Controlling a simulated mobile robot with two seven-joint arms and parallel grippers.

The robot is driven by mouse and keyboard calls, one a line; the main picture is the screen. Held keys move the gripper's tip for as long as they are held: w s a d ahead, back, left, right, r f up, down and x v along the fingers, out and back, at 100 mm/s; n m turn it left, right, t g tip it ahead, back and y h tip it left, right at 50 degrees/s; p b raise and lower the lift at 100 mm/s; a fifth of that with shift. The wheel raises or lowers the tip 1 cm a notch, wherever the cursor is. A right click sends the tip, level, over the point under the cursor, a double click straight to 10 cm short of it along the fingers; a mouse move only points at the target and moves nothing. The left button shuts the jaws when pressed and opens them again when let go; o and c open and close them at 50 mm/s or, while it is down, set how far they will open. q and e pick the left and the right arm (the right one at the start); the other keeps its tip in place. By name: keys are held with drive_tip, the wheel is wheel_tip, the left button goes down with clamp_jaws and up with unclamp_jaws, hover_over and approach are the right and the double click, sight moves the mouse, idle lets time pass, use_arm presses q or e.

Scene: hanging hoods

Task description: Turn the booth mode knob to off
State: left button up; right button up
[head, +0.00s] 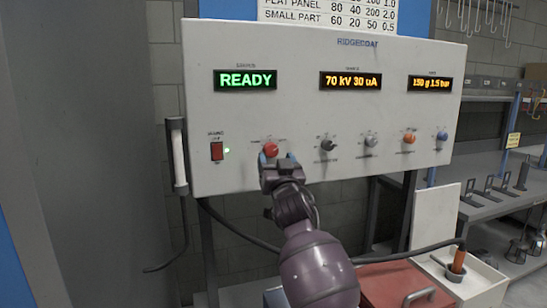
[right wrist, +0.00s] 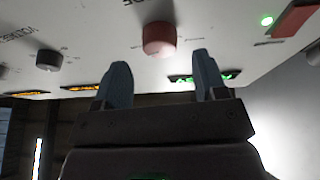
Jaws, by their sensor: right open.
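A red round knob (head: 271,149) sits on the lower front of the light grey control panel (head: 300,110), under the green READY display. Its small labels and its pointer setting are too small to read. In the right wrist view the red knob (right wrist: 158,38) shows just beyond my fingertips, between their lines. My right gripper (head: 277,157) is open, its two blue-grey fingers apart and empty just in front of and below the knob. In the wrist view the right gripper (right wrist: 162,75) appears apart from the knob. My left gripper is out of view.
A red rocker switch (head: 217,151) with a green light is left of the knob. A black knob (head: 328,145), grey knob (head: 371,141), orange knob (head: 409,138) and blue knob (head: 442,136) are to the right. A white handset (head: 178,155) hangs at the panel's left edge.

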sight(271, 150)
drive_tip(key=shift+x, duration=0.85)
drive_tip(key=shift+w+a+r+b, duration=0.1)
drive_tip(key=shift+w+r+b, duration=0.2)
drive_tip(key=shift+w, duration=0.25)
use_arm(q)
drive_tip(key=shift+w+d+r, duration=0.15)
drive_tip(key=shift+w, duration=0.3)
use_arm(e)
drive_tip(key=c, duration=0.9)
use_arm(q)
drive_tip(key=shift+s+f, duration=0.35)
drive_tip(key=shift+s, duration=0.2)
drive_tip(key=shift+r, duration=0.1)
